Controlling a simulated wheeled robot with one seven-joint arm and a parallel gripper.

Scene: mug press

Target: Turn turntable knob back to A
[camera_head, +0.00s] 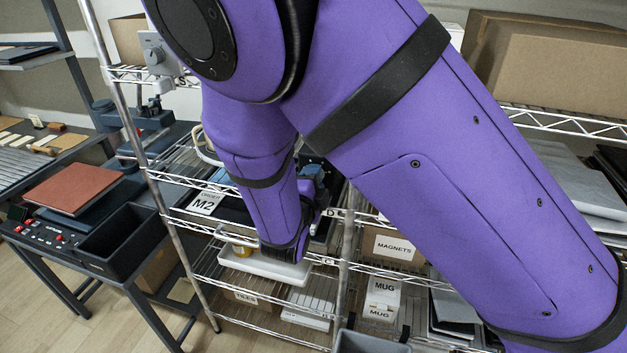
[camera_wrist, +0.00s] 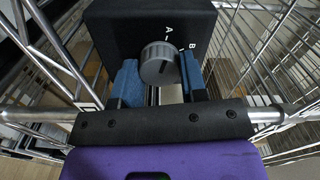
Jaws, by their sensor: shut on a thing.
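The grey ribbed knob (camera_wrist: 159,63) is on the front of a black box (camera_wrist: 115,28) in the wrist view. The letters A and B are printed in white on the box, A above the knob and B to its upper right. A dark line shows on the knob's face, but I cannot tell surely which letter it points to. My gripper (camera_wrist: 160,78) has its two blue fingers on either side of the knob and is shut on it. In the head view my purple arm hides the knob and most of the gripper.
Wire shelving surrounds the gripper, with a metal rail (camera_wrist: 285,112) close to it. In the head view, shelves hold a box labelled MAGNETS (camera_head: 395,247), MUG boxes (camera_head: 381,298) and a white tray (camera_head: 265,266). A side table at left carries a black bin (camera_head: 118,243) and a red-brown board (camera_head: 75,187).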

